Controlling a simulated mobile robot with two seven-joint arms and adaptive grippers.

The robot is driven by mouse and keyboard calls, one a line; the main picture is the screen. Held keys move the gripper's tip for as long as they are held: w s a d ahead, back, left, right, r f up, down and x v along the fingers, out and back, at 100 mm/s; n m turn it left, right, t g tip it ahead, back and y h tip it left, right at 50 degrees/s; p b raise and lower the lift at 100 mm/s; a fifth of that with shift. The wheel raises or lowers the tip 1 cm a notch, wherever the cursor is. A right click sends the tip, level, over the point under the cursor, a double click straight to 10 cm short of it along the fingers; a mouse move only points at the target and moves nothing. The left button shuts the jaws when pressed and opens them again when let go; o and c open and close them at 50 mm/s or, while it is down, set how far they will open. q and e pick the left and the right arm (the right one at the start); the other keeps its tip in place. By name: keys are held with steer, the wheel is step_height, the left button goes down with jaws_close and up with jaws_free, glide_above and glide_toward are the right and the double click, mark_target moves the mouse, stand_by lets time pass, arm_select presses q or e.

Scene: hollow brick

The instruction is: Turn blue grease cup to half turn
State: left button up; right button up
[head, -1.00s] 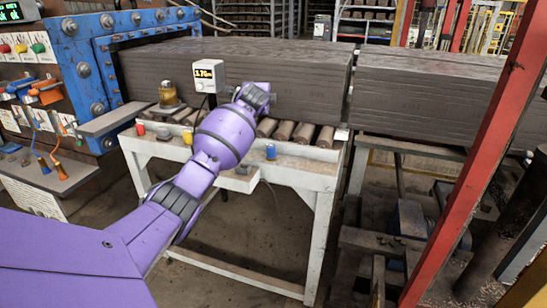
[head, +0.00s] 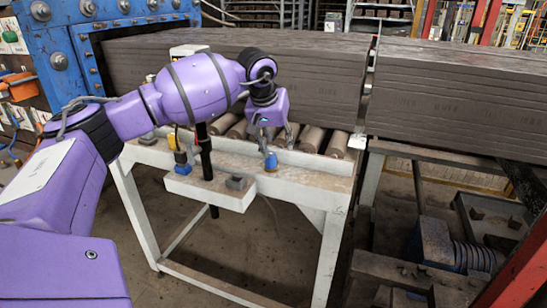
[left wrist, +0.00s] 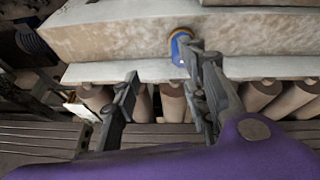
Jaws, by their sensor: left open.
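The blue grease cup (head: 271,161) is a small blue knob on the front rail of the white roller stand. In the left wrist view the cup (left wrist: 178,47) shows a yellow-orange ring, with one finger close beside it or partly in front of it. My left gripper (head: 274,138) is open and points down just above the cup. In the left wrist view my left gripper (left wrist: 163,72) has its fingers spread, with the cup nearer the right-hand finger. I cannot tell whether that finger touches it. My right gripper is not in view.
A long clay column (head: 290,78) lies on rollers (head: 311,138) behind the cup. A yellow and blue fitting (head: 180,158) and a small shelf (head: 205,187) sit left of the cup. A second clay stack (head: 460,100) stands right. The space in front of the stand is open.

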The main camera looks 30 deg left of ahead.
mark_target(271, 155)
arm_select(q)
steer(key=shift+g+y, duration=0.3)
steer(key=shift+y, duration=0.3)
steer(key=a+f, duration=0.1)
steer(key=f, duration=0.1)
steer(key=w+a+f, duration=0.1)
steer(key=f, duration=0.1)
steer(key=a+f, duration=0.1)
steer(key=f, duration=0.1)
steer(key=shift+w+f, duration=0.1)
steer(key=shift+w, duration=0.05)
steer(key=shift+w+f, duration=0.2)
steer(key=shift+f, duration=0.25)
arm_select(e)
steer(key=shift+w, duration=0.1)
